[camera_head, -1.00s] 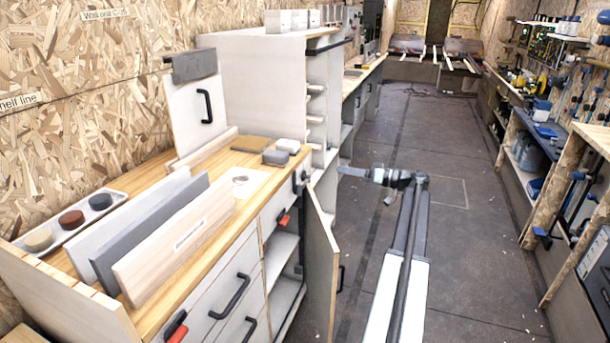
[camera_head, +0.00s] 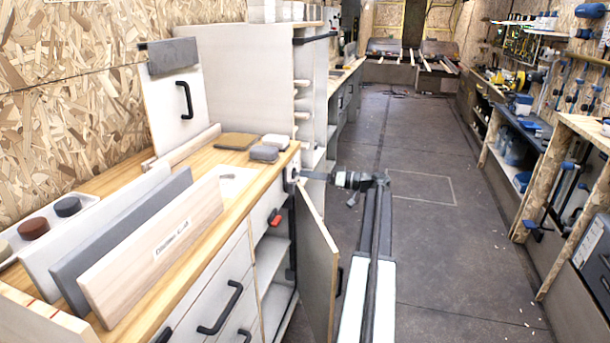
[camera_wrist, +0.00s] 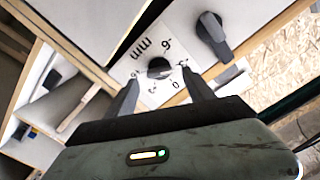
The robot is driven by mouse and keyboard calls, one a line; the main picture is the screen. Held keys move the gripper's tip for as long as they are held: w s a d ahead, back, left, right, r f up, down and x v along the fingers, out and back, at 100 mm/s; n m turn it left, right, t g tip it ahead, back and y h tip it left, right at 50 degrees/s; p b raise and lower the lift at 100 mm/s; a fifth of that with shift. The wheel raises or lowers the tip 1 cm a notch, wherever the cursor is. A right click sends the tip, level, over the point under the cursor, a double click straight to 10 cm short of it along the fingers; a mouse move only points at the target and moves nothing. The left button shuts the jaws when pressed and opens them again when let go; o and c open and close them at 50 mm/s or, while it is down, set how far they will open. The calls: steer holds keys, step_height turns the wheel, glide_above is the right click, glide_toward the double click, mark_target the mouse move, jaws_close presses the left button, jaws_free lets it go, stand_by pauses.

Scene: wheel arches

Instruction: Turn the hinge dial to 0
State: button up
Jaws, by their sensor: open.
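The hinge dial is a dark round knob (camera_wrist: 159,67) on a white square plate (camera_wrist: 146,84) marked "mm" and with numbers, including a 0. Which mark the knob points at is unclear. In the head view the dial (camera_head: 292,173) sits on the cabinet front, just under the worktop's right end. My gripper (camera_wrist: 161,77) is open, with one finger on each side of the knob. Whether the fingers touch it cannot be told. In the head view my gripper (camera_head: 306,176) reaches left to the dial from the aisle.
An open cabinet door (camera_head: 318,262) stands out below my gripper. Boards (camera_head: 150,255) and grey blocks (camera_head: 265,152) are on the worktop. A dark handle-like piece (camera_wrist: 213,36) lies beyond the dial plate. The aisle floor (camera_head: 440,260) to the right is clear.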

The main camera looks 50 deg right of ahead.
steer(key=x, duration=0.2)
steer(key=shift+w+a, duration=0.15)
steer(key=shift+w, duration=0.15)
steer(key=c, duration=1.2)
steer(key=shift+d, duration=0.25)
jaws_close()
steer(key=shift+a, duration=0.2)
steer(key=m, duration=0.5)
steer(key=shift+w+m, duration=0.1)
steer(key=shift+m, duration=0.3)
steer(key=m, duration=0.5)
steer(key=shift+d+f+m, duration=0.1)
steer(key=shift+m, duration=0.6)
